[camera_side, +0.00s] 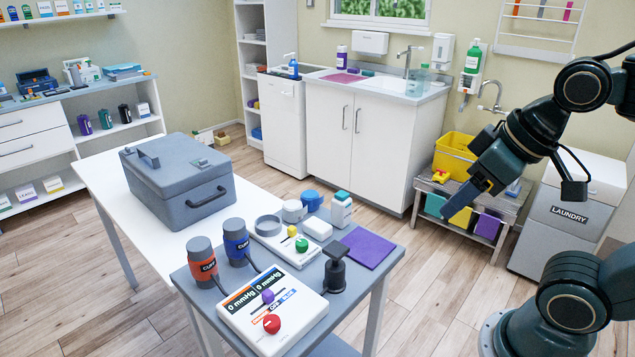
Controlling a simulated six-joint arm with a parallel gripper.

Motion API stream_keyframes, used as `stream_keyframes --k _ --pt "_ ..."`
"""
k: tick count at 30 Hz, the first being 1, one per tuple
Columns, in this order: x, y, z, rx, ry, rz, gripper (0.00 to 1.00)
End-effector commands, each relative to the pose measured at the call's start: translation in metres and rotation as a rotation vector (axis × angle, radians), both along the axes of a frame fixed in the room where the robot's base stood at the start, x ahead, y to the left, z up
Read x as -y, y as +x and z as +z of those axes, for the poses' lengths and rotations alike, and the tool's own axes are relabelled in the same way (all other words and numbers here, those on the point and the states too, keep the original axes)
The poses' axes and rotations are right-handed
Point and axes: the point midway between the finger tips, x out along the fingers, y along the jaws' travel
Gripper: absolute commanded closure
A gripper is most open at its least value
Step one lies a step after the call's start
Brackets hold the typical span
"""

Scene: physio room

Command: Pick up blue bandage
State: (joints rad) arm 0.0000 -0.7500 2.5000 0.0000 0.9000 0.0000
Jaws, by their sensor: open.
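The blue bandage (312,201) is a short blue roll on the grey-topped table (341,293), near its far edge. It stands beside a white roll (292,211) and a white bottle with a teal cap (341,209). My gripper (458,205) is in the air to the right of the table, pointing down and left, apart from the bandage. It is open with nothing seen in it; its far finger is partly hidden.
A grey case (178,180) stands on the white table at the left. A yellow crate (453,155) is behind my gripper.

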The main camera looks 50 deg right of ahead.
Motion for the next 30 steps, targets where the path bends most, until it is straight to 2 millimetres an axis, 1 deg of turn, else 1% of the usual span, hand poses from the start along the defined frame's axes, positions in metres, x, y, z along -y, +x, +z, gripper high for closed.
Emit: stream_keyframes --k 8,11,14,17,20,24,30 --pt "0.0 0.002 0.001 -0.001 0.0 0.001 0.44" --pt "0.001 0.008 0.005 -0.006 -0.003 0.003 0.44" --pt "0.001 0.019 0.01 -0.013 -0.005 0.007 0.44" --pt "0.003 0.034 0.017 -0.024 -0.009 0.013 0.44" --pt "0.005 0.054 0.024 -0.036 -0.014 0.023 0.44" --pt "0.01 0.086 0.033 -0.054 -0.02 0.037 0.44" --pt "0.019 0.133 0.038 -0.08 -0.027 0.058 0.44"
